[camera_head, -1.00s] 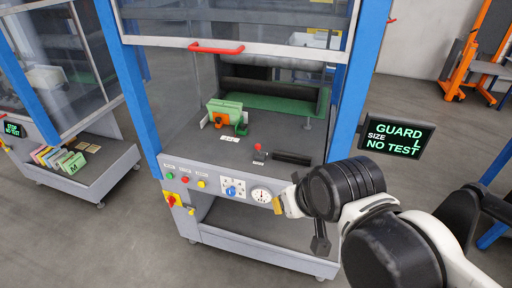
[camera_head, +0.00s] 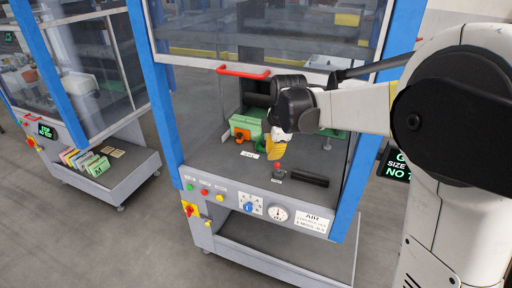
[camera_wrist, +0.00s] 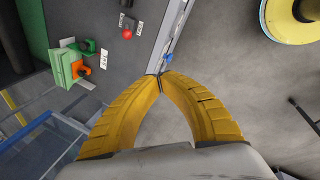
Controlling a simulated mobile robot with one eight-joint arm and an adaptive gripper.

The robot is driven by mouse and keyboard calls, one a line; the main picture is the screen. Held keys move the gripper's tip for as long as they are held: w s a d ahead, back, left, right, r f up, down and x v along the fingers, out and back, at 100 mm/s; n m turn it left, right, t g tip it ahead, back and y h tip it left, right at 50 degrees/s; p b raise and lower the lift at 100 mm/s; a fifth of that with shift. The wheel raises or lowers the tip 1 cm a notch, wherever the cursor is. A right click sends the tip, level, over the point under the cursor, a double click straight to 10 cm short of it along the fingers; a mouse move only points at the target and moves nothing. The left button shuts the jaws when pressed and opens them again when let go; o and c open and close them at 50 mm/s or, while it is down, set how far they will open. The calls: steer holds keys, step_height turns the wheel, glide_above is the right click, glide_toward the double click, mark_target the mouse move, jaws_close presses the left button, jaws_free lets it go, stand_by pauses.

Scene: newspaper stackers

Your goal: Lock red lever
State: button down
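The red lever shows as a small red knob (camera_head: 278,166) on a dark base, on the grey deck beside a black slot. It shows as a red ball in the wrist view (camera_wrist: 127,33), with small white labels beside it. My gripper (camera_head: 277,157) has yellow fingers that point down just above the knob in the head view. In the wrist view the fingertips (camera_wrist: 161,76) meet with nothing between them. They are apart from the red ball, which lies above and left of them in the picture.
A green block with an orange clamp (camera_head: 242,134) sits on the deck, left of my gripper. The raised clear guard has a red handle (camera_head: 243,72). Blue posts (camera_head: 160,100) flank the opening. The front panel (camera_head: 230,200) carries buttons, a blue knob and a gauge.

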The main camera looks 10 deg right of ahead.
steer(key=w+f+n+g+p, duration=0.1)
steer(key=w+f+n, duration=0.5)
steer(key=w+f, duration=0.2)
steer(key=shift+w+d+f+n, duration=0.2)
steer(key=shift+f+n, duration=0.1)
steer(key=shift+f, duration=0.15)
steer(key=shift+a+f, duration=0.1)
steer(key=b+x, duration=0.3)
steer(key=x, duration=0.7)
steer(key=shift+s+a+f+b, duration=0.1)
steer(key=shift+s+f+b, duration=0.1)
steer(key=shift+b, duration=0.2)
steer(key=d, duration=0.1)
steer(key=w+d+r, duration=0.1)
steer(key=d, duration=0.1)
steer(key=shift+w+r+b, duration=0.2)
steer(key=shift+r+b, duration=0.1)
steer(key=shift+b, duration=0.1)
steer(key=shift+w+d+r, duration=0.15)
steer(key=shift+d+r, duration=0.05)
steer(key=shift+w+r+g, duration=0.1)
steer(key=shift+r+g, duration=0.05)
steer(key=shift+g, duration=0.15)
